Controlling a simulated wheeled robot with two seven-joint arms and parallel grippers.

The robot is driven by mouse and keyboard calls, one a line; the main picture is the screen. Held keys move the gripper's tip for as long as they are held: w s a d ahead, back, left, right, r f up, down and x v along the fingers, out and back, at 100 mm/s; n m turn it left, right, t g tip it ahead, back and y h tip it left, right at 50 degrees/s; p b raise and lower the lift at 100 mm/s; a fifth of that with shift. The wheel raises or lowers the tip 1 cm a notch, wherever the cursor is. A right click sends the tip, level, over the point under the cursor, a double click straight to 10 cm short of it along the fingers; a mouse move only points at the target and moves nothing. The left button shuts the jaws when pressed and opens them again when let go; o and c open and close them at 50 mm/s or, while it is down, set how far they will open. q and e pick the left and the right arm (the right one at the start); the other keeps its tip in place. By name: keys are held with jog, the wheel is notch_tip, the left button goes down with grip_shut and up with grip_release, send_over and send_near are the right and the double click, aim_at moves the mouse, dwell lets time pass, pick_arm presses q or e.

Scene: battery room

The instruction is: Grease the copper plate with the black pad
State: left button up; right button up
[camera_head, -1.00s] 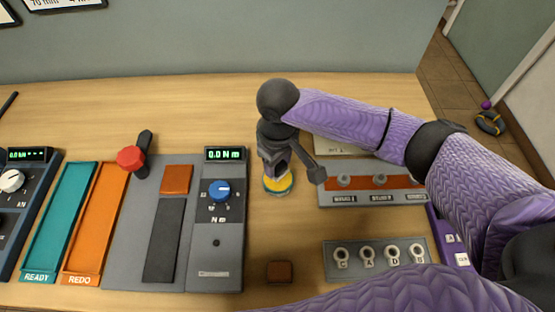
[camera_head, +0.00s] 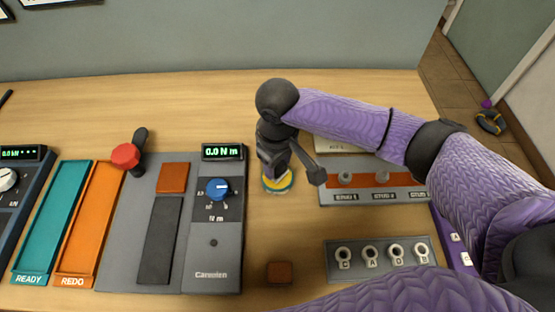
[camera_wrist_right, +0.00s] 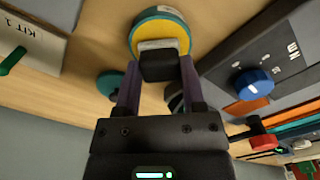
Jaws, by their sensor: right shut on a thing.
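My right gripper (camera_head: 274,168) points down over a round tin (camera_head: 278,187) with a yellow top and teal rim. In the right wrist view, its purple fingers (camera_wrist_right: 160,78) are shut on a black pad (camera_wrist_right: 158,66) with a light grey face. That face is at the yellow surface of the tin (camera_wrist_right: 175,30); I cannot tell whether they touch. A copper-coloured square plate (camera_head: 173,177) lies on the grey board to the left, above a dark strip. My left gripper is not in view.
A grey torque unit (camera_head: 213,255) with a blue knob stands between plate and tin. A red-topped lever (camera_head: 125,157) rises behind the board's left. Orange (camera_head: 91,222) and teal (camera_head: 52,222) trays lie further left. A small brown block (camera_head: 280,271) and a terminal rack (camera_head: 335,272) are in front.

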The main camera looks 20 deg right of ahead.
jog(key=shift+f, duration=0.45)
jog(key=shift+f+p, duration=0.1)
jog(key=shift+p, duration=0.3)
dwell(1.7)
notch_tip(320, 180, up, 7)
jog(key=p, duration=0.9)
jog(key=shift+r, duration=0.2)
jog(key=shift+f, duration=0.1)
